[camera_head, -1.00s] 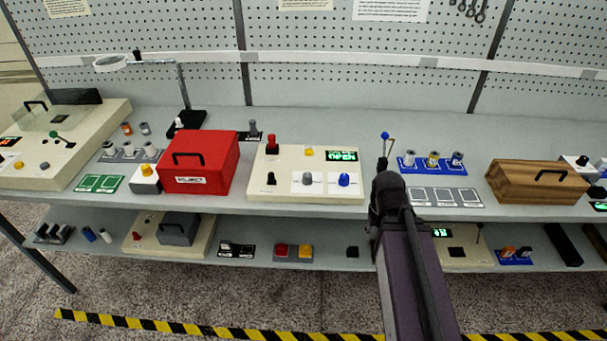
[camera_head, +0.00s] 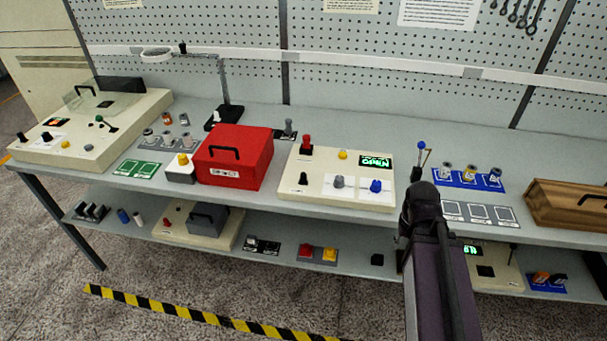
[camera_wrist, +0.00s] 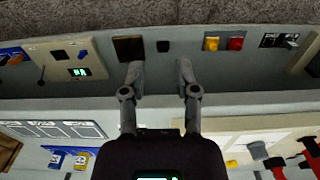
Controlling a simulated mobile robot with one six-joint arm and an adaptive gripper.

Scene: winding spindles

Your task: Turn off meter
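No label that I can read marks a meter. A cream panel (camera_head: 288,178) on the bench top has a lit green display (camera_head: 375,162) reading "OPEN", a red-topped switch (camera_head: 306,143), a black switch (camera_head: 303,179), a grey knob (camera_head: 338,181) and a blue knob (camera_head: 376,186). A second cream panel (camera_head: 503,267) on the lower shelf has a small green display (camera_head: 471,249), partly hidden by my arm; it also shows in the wrist view (camera_wrist: 61,50). My gripper (camera_wrist: 160,68) is open, with nothing between its fingers, and is hidden in the head view.
A red box (camera_head: 257,168) stands left of the bench-top panel, and a wooden box (camera_head: 560,203) stands at the right. A thin lever with a blue ball (camera_head: 421,145) rises near my arm. Floor in front is clear.

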